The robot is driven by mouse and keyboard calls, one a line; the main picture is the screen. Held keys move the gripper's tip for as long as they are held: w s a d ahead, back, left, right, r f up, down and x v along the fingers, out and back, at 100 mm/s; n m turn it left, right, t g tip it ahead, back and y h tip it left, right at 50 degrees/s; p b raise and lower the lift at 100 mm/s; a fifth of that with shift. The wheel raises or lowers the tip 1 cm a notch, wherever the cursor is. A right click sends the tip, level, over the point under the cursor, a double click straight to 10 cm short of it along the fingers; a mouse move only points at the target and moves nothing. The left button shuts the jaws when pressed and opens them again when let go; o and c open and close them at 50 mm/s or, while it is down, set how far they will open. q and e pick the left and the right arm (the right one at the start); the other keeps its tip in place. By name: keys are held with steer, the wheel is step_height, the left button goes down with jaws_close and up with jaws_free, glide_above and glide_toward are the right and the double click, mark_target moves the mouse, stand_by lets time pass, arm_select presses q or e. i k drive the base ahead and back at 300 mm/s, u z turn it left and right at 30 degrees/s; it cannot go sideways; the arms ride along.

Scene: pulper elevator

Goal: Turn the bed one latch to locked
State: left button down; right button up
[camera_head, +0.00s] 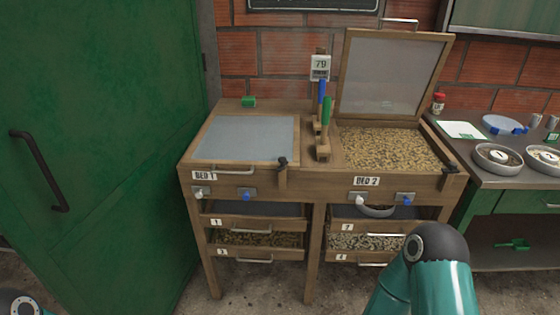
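The bed one box, labelled BED 1 (204,176), is on the left half of the wooden stand. Its framed, greyish clear lid (245,138) is down. A metal handle (237,171) is on the lid's front edge. A small dark latch (282,162) is at the front right corner of this lid, above an upright wooden piece. It is too small to tell which way it is turned. Neither gripper is in view. Only teal and dark links of my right arm show at the lower right, and a bit of my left arm at the lower left corner.
The bed two lid (392,77) stands open over pale beans (390,147). A similar dark latch (450,168) is at its front right. Blue (321,100) and green (326,113) levers stand between the beds. A green door (95,140) is left; a counter (500,135) is right.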

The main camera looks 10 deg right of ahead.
mark_target(284, 162)
steer(key=z, duration=0.05)
steer(key=i, duration=0.9)
steer(key=u, duration=0.1)
